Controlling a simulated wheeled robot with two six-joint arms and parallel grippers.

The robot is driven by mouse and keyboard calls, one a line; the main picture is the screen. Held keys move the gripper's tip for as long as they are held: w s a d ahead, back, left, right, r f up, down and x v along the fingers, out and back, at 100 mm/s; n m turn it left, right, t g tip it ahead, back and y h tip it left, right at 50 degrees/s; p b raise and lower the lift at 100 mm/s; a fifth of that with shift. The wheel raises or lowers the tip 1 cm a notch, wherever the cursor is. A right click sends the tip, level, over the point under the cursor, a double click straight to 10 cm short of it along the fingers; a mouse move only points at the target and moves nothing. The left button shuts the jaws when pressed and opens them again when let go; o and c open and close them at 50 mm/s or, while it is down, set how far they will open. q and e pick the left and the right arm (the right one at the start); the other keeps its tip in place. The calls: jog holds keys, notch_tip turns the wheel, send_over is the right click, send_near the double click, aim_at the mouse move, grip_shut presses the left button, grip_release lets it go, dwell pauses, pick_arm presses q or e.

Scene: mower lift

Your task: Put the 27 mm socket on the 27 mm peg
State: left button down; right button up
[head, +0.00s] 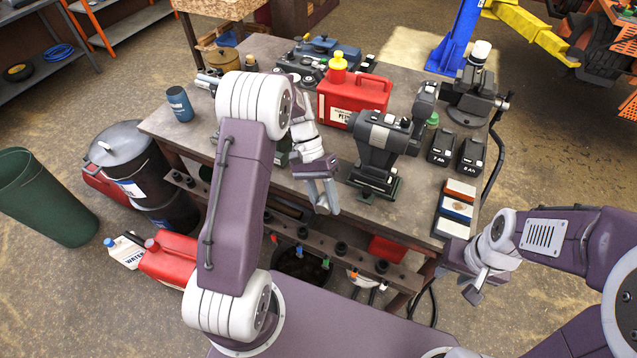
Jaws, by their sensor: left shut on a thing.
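My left gripper (326,203) is over the front edge of the workbench, pointing down. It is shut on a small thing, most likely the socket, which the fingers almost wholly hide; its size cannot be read. A rail (322,247) with several pegs and dark sockets runs along the bench's front, below and in front of this gripper. Which peg is the 27 mm one cannot be told, and my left arm covers part of the rail. My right gripper (462,284) is at the bench's front right corner, apart from the rail. It looks open and empty.
The workbench (410,216) holds a red petrol can (352,98), a cordless tool (382,150), two batteries (456,150), a vise (477,95) and a blue cup (179,103). A dark bucket (300,264) stands under the rail. Red and white canisters stand at the left.

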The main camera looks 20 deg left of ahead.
jog(key=shift+d, duration=0.1)
jog(key=o, duration=0.5)
jog(key=shift+o, duration=0.9)
jog(key=w+d+r+t, duration=0.1)
jog(key=w+t, duration=0.3)
jog(key=w, duration=0.4)
jog(key=shift+w+r+m+h, duration=0.2)
jog(key=shift+r+m+h, duration=0.1)
jog(key=shift+r, duration=0.45)
jog(key=w+a+r+n+t+y, duration=0.35)
jog(key=a+r+n+y, duration=0.35)
jog(key=a, duration=0.4)
jog(key=s+a+r+n+g+y, duration=0.1)
jog(key=s+a+n+g, duration=0.3)
jog(key=s+n, duration=0.25)
jog(key=x, duration=1.1)
jog(key=shift+s+a, duration=0.3)
jog(key=shift+a, duration=0.2)
jog(key=shift+f+m, duration=0.15)
jog(key=shift+m, duration=0.1)
jog(key=c, duration=1.2)
jog(key=o, duration=1.2)
pick_arm(q)
jog(key=d+r+m+g+y, duration=0.2)
jog(key=d+m, duration=0.3)
jog(key=d, duration=0.4)
jog(key=shift+w+d+r+m+y, duration=0.3)
jog(key=shift+w+d+r+y, duration=0.05)
jog(key=shift+r+y, duration=0.15)
